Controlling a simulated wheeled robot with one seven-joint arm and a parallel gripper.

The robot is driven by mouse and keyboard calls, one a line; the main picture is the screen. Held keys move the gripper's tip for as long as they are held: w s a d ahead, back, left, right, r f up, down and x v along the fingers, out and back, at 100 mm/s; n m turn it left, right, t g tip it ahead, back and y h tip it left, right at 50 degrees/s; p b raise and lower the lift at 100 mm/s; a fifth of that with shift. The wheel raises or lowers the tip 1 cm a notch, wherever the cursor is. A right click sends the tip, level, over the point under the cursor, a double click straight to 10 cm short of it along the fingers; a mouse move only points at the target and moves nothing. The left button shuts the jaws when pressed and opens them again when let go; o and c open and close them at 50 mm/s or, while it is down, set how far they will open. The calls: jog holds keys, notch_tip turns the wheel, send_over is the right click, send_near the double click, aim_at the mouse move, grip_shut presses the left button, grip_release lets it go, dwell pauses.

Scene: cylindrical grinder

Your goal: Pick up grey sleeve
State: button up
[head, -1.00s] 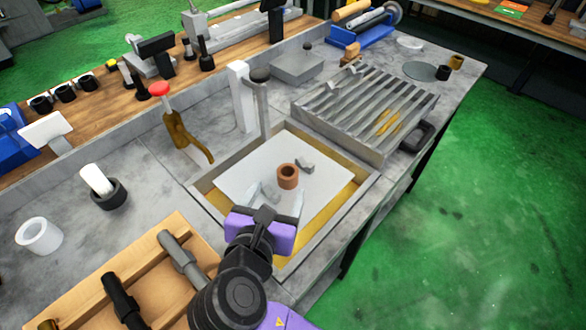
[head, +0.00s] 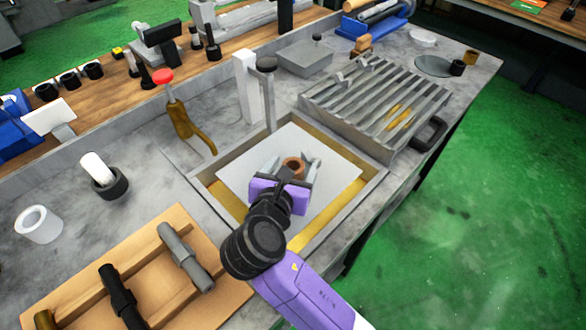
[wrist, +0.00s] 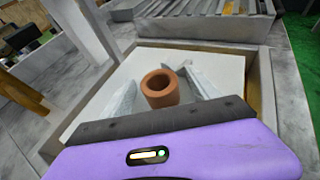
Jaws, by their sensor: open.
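A light grey hollow sleeve (head: 38,224) stands on the bench at the far left of the head view, well away from my gripper. My gripper (head: 291,164) is open over the white plate (head: 330,150) in the sunken tray. A copper-brown sleeve (head: 293,166) stands on that plate, between my two grey fingers. It also shows in the wrist view (wrist: 160,88), with its open top facing up and a finger on either side. The fingers look apart from it. My gripper's purple body hides its lower part in the head view.
A grey post (head: 268,95) stands behind the tray (head: 375,185). A ribbed metal block (head: 375,105) is to the right. The floor at right is clear.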

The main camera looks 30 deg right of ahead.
jog(key=shift+c, duration=0.4)
grip_shut()
jog(key=shift+r, duration=0.15)
